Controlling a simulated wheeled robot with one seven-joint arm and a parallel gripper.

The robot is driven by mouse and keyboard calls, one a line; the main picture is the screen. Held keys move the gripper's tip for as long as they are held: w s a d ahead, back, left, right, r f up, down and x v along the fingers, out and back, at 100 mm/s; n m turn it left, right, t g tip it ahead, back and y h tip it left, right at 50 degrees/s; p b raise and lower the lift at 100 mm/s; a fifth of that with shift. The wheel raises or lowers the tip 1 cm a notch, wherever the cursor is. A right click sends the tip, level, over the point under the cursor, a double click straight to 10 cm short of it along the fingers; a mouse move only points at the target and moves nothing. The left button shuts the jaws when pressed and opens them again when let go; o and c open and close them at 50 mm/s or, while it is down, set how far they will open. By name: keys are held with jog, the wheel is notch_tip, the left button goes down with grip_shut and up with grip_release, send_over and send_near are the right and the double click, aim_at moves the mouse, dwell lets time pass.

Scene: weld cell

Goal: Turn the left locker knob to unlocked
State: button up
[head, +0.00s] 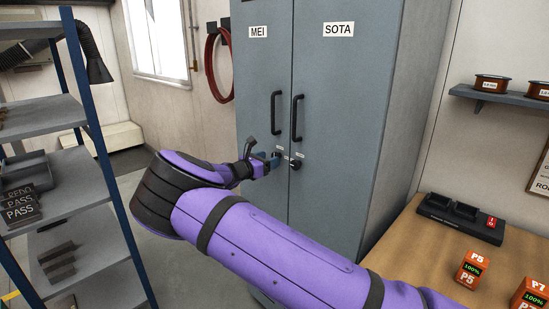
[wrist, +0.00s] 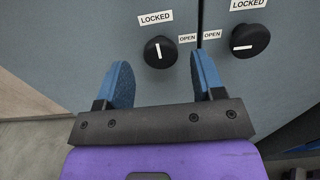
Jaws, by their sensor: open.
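The left locker door (head: 262,75), labelled MEI, is shut. Its round black left knob (wrist: 160,52) has a white line standing upright toward the LOCKED label (wrist: 155,19); an OPEN label (wrist: 187,38) is at its right. In the head view my gripper covers most of this knob. My gripper (wrist: 164,72) is open and empty, its blue fingers to either side of and just short of the left knob, apart from it as far as I can tell. It also shows in the head view (head: 272,163), close to the door.
The right door (head: 338,100), labelled SOTA, has its own knob (wrist: 242,40), its line lying level. Black handles (head: 276,113) stand out above the knobs. A shelf rack (head: 85,190) is at left, a wooden workbench (head: 425,235) at right.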

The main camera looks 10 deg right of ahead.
jog(key=shift+x, duration=1.8)
jog(key=c, duration=0.8)
jog(key=shift+c, duration=0.3)
jog(key=shift+s+f+m, duration=0.1)
jog(key=shift+m, duration=4.4)
jog(key=shift+s+f+m, duration=0.1)
jog(key=shift+m, duration=4.4)
